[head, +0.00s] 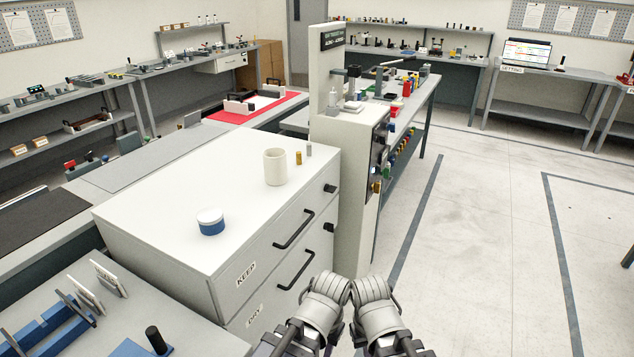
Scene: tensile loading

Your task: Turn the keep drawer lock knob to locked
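The white cabinet (160,228) stands in front of me with two labelled drawers on its front face. The upper drawer carries the KEEP label (246,273) and a black bar handle (294,230). A small black knob (330,188) sits at this drawer's upper right; its lock marking is too small to read. The lower drawer has the DRY label (255,316), its own handle (297,270) and a knob (329,227). Both drawers look shut. My two arms show side by side at the bottom centre, below and apart from the knobs; no gripper fingers show.
A cream cup (275,167), a blue white-topped jar (210,222) and two small cylinders stand on the cabinet. A tall pale machine column (353,200) rises close beside the knobs on the right. Benches line the left and back. Open floor (470,260) lies to the right.

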